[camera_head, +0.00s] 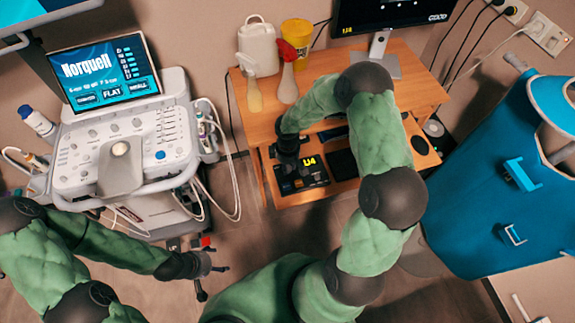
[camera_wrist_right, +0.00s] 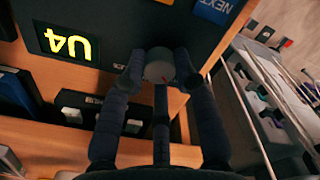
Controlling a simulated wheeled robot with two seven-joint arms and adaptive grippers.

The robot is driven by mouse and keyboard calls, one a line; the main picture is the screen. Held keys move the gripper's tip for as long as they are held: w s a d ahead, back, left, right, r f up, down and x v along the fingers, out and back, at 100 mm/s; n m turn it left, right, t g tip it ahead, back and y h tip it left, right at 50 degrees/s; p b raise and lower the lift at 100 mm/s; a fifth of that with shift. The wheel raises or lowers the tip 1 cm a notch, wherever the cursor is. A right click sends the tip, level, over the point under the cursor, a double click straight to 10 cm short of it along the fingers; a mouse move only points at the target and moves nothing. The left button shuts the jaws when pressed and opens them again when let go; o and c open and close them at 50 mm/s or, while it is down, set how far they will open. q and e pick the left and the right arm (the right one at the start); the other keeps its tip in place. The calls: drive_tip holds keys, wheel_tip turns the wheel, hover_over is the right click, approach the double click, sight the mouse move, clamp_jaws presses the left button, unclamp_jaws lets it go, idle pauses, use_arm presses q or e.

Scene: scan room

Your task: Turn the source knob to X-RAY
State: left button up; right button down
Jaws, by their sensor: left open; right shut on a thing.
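The source knob (camera_wrist_right: 160,68) is a small grey round knob with a thin red mark, on the dark front of a box. The box (camera_wrist_right: 100,15) carries a yellow "U4" and a blue "NEXT" label, upside down in the right wrist view. In the head view this box (camera_head: 311,183) sits on the desk's lower shelf, and the knob is hidden there. My right gripper (camera_wrist_right: 158,68) has a finger on each side of the knob and is shut on it. It also shows in the head view (camera_head: 288,168). My left gripper (camera_head: 217,262) is open and empty above the floor. I cannot read knob position labels.
The wooden desk (camera_head: 418,88) bears a monitor (camera_head: 390,14), spray bottles (camera_head: 289,85), a yellow tub (camera_head: 296,35) and a white canister (camera_head: 258,48). An ultrasound cart (camera_head: 135,160) stands left. Blue aprons (camera_head: 480,215) hang right. Open floor lies between cart and desk.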

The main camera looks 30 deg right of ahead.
drive_tip(key=c, duration=0.9)
unclamp_jaws()
drive_tip(key=shift+c, duration=0.2)
wheel_tip(320, 180, up, 12)
drive_tip(key=shift+f, duration=0.1)
